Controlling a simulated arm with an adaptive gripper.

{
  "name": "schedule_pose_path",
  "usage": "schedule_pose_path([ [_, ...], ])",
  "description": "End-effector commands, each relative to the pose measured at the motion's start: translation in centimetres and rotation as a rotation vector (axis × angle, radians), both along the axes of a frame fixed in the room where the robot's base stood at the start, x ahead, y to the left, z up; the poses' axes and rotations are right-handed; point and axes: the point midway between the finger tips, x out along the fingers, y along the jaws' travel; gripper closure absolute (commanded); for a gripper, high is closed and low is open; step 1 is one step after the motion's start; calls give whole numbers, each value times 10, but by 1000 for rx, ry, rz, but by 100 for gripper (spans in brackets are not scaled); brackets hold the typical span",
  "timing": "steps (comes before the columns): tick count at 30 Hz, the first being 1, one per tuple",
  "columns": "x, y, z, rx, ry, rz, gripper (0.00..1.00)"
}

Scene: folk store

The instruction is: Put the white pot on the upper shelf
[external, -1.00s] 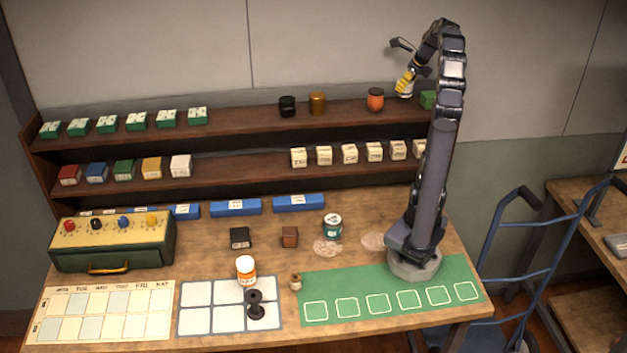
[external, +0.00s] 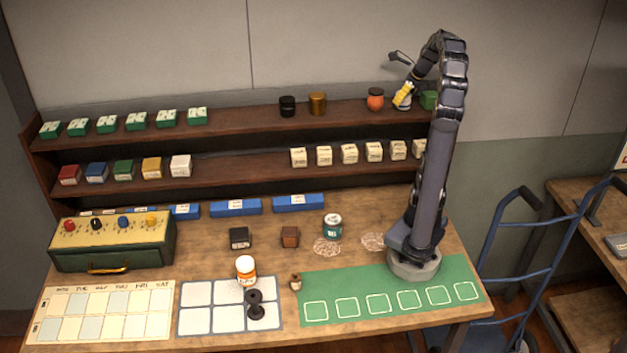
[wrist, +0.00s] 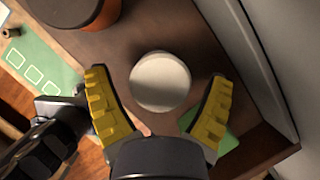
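The white pot (wrist: 160,82) stands on the upper shelf (wrist: 120,50), seen from above in the wrist view as a round pale top. My gripper (wrist: 158,76) is open, with one yellow finger on each side of the pot. A gap shows between the pot and each finger. In the external view my gripper (external: 402,96) is at the right part of the upper shelf (external: 240,125), between an orange jar and a green box. The fingers hide most of the pot there.
The orange jar with a dark lid (external: 375,101) stands close on the left and the green box (external: 428,99) close on the right. The wall is just behind the shelf. A gold jar (external: 317,103) and a black jar (external: 287,105) stand further left.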

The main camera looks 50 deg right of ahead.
Motion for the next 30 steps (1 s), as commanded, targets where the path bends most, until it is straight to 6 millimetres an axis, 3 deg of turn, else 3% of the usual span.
schedule_pose_path([
  [8,-2,0,8,-1,0,-1,18],
  [21,-35,-1,88,-4,-3,-3,18],
  [30,-46,0,113,0,1,-1,18],
])
